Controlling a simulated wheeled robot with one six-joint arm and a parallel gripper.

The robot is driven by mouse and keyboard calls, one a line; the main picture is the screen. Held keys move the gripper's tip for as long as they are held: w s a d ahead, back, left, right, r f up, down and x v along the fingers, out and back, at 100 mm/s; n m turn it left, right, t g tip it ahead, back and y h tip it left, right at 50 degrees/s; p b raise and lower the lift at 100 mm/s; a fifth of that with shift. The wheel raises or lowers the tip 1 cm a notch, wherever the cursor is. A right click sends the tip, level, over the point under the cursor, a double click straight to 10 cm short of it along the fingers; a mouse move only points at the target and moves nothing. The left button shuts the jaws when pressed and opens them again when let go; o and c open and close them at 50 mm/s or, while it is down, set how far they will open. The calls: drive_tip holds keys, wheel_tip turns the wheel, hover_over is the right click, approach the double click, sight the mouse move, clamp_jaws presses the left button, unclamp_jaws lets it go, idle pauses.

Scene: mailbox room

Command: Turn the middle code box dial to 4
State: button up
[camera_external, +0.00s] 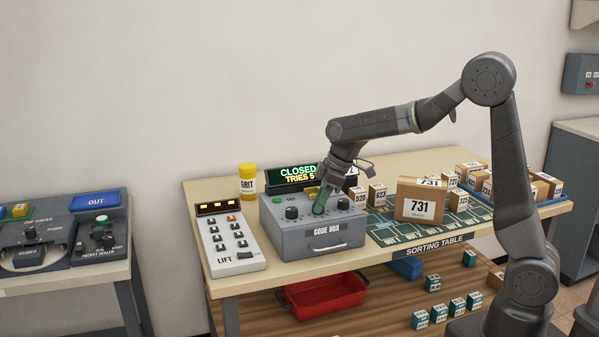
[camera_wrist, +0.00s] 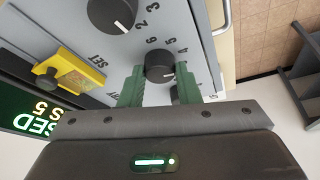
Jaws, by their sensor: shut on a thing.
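The grey code box (camera_external: 313,236) stands on the sorting table. My gripper (camera_external: 320,206) reaches down onto its top, over the middle dial. In the wrist view, the black middle dial (camera_wrist: 160,68) sits between the two green fingers of my gripper (camera_wrist: 160,80), which are shut on it. The dial's white mark points to the right in that view; the digits 6, 5 and 4 show along its upper edge. Another black dial (camera_wrist: 112,13) shows at the top, near 2 and 3. A further dark knob is partly hidden below. The display (camera_external: 297,174) reads CLOSED, TRIES 5.
A yellow lever (camera_wrist: 73,75) marked SET lies beside the dials. The LIFT keypad (camera_external: 231,243) and yellow GRIT jar (camera_external: 248,181) stand left of the box. Parcel 731 (camera_external: 420,203) and several smaller boxes stand to the right. A red tray (camera_external: 324,298) sits on the lower shelf.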

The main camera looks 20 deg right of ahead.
drive_tip(key=shift+n+g, duration=0.4)
drive_tip(key=shift+n, duration=0.6)
drive_tip(key=o, duration=1)
drive_tip(key=v, duration=1.3)
drive_tip(key=shift+d+r, duration=0.25)
drive_tip(key=shift+r, duration=0.1)
